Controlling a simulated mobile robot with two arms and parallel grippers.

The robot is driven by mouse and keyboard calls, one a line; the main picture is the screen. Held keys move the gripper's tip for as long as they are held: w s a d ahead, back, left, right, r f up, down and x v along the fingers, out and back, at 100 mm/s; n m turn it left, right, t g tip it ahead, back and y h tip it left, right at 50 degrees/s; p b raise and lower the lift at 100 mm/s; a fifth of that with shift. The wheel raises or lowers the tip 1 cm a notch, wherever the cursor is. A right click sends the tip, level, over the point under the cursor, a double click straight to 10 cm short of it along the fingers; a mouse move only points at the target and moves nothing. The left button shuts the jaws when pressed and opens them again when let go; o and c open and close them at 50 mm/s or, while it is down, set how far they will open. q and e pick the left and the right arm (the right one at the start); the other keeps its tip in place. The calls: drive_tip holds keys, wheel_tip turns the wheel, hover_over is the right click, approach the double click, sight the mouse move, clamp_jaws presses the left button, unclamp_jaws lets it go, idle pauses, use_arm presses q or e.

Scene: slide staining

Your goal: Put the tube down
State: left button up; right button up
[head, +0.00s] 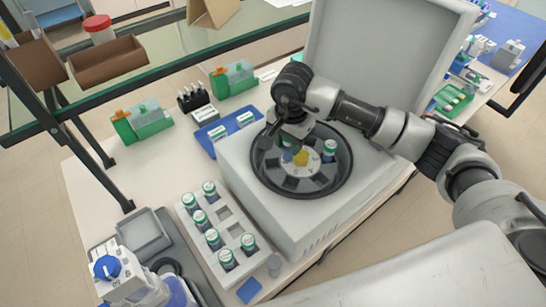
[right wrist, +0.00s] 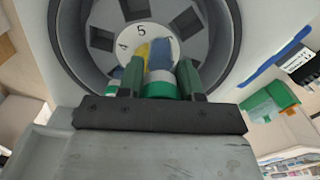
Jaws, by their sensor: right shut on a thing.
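My right gripper (head: 290,138) is over the rotor (head: 268,177) of the open centrifuge (head: 240,180), at its far-left side. In the right wrist view its two green fingers (right wrist: 160,80) are shut on a tube (right wrist: 160,90) with a green cap and a white band. The rotor (right wrist: 75,15) lies behind the tube there. Whether the tube's lower end is in a slot is hidden. Another green-capped tube (head: 330,148) stands in the rotor's right side. My left gripper is not in view.
A white rack (head: 228,214) with several green-capped tubes stands left of the centrifuge. The raised lid (head: 385,45) stands at the back. A bottle with a blue knob (head: 107,267) is front left.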

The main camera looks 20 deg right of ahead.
sight(273, 157)
drive_tip(key=a+f, duration=0.1)
drive_tip(key=f, duration=0.1)
drive_tip(key=w+a+f+b, duration=0.1)
drive_tip(key=f, duration=0.1)
drive_tip(key=w+a+f+b, duration=0.1)
drive_tip(key=f, duration=0.1)
drive_tip(key=shift+a+f, duration=0.1)
drive_tip(key=shift+a, duration=0.05)
drive_tip(key=shift+f, duration=0.2)
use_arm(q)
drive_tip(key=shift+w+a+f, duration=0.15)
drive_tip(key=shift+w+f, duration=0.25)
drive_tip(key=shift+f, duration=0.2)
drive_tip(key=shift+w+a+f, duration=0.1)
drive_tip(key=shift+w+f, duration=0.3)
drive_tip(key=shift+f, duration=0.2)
use_arm(e)
drive_tip(key=shift+w, duration=0.1)
drive_tip(key=shift+f+b, duration=0.45)
drive_tip(key=shift+b, duration=0.15)
drive_tip(key=o, duration=0.9)
drive_tip(key=shift+r, duration=0.1)
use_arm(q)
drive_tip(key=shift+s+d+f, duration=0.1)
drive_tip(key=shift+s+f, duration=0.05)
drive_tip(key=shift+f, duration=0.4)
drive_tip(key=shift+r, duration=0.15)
use_arm(e)
drive_tip(key=shift+r, duration=0.1)
